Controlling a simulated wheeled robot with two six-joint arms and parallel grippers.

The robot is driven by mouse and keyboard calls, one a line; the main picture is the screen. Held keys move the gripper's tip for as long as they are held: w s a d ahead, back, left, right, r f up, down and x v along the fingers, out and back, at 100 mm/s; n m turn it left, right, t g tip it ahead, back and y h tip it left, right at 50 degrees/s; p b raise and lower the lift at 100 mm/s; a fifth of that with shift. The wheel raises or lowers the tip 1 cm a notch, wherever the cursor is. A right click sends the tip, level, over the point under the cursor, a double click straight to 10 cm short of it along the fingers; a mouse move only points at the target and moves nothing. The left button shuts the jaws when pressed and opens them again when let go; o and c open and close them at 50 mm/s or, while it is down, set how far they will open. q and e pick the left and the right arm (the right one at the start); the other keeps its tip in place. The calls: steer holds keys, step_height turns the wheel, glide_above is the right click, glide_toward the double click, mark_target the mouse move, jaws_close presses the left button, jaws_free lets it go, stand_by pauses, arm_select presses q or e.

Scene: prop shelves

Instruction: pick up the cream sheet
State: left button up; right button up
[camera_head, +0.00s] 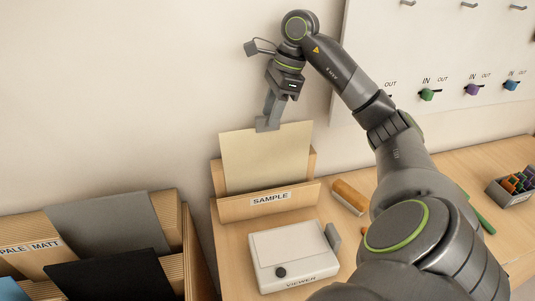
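The cream sheet (265,165) stands upright, slightly tilted, in the wooden holder labelled SAMPLE (236,209). Its upper part rises above the holder, and its lower edge is hidden behind the holder's front board. My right gripper (268,125) points down at the middle of the sheet's top edge, with its fingertips overlapping that edge. The view does not show clearly whether the fingers are closed on the sheet. My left gripper is not in view.
A white viewer box (300,249) stands in front of the holder. An orange-brown block (348,196) lies to its right. A wooden rack (186,238) with grey, black and blue sheets is at left.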

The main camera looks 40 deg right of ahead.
mark_target(266, 127)
steer(key=x, duration=0.1)
steer(key=b+x, duration=0.1)
steer(key=x, duration=0.1)
steer(key=b+x, duration=0.1)
steer(key=x, duration=0.1)
steer(key=shift+w+d+f, duration=0.15)
steer(key=shift+w+f, duration=0.05)
steer(key=shift+w, duration=0.15)
steer(key=shift+s+r, duration=0.1)
steer(key=shift+c, duration=0.9)
jaws_close()
